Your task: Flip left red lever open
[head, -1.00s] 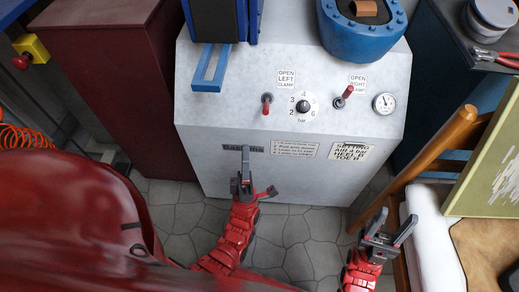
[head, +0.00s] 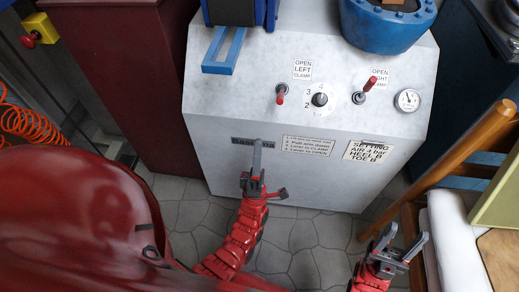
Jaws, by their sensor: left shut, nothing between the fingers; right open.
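The left red lever (head: 281,95) is on the sloped top panel of the grey machine (head: 300,180), below the label "OPEN LEFT CLAMP" (head: 302,70). Its red tip points down, away from the label. The right red lever (head: 368,84) tilts up to the right, beside the "OPEN RIGHT CLAMP" label (head: 379,77), which it partly covers. My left gripper (head: 257,148) is shut and empty in front of the machine's front face, lower in the picture than the left lever and apart from it. My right gripper (head: 408,240) is open and empty at the lower right, away from the machine.
A black dial (head: 320,100) sits between the levers, and a gauge (head: 407,100) is to the right. A blue bracket (head: 222,52) and a blue round housing (head: 385,27) stand above. A wooden chair (head: 465,150) is at right. The panel around the left lever is clear.

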